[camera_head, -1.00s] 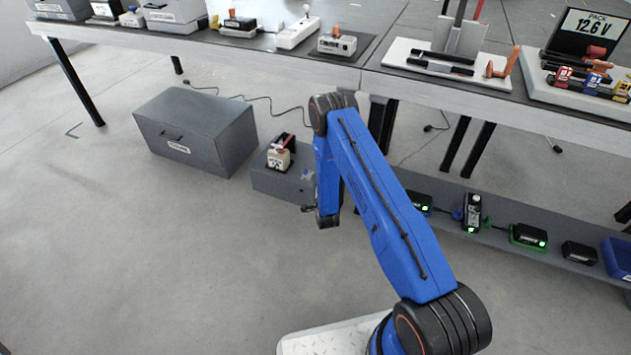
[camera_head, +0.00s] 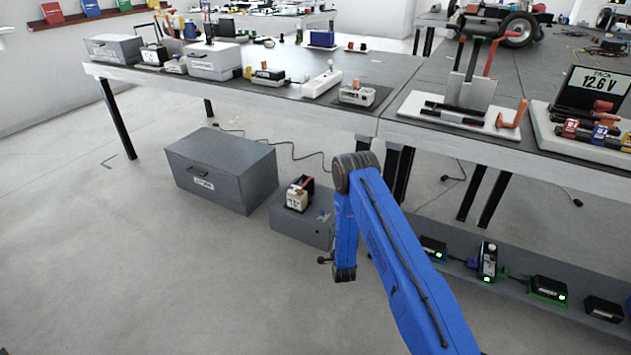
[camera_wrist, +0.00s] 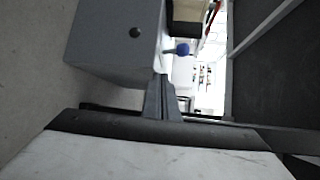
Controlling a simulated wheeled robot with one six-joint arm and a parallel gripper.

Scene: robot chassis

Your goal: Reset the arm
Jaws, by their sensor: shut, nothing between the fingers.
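My blue arm rises from the bottom right of the head view, bends at a black elbow, and its forearm hangs down in front of the low grey block (camera_head: 290,226). In the wrist view my gripper (camera_wrist: 163,98) shows as two grey fingers close together, shut and empty. Beyond them, turned sideways, is a grey box-like body (camera_wrist: 115,40) with a dark round spot. A blue knob (camera_wrist: 182,49) shows near the fingertips; whether they touch anything cannot be told.
A grey lidded case (camera_head: 220,170) stands on the floor at left, beside the block carrying a small battery (camera_head: 298,196). The long workbench (camera_head: 130,77) runs behind. A low shelf with lit chargers (camera_head: 547,288) lies at right. The floor at front left is clear.

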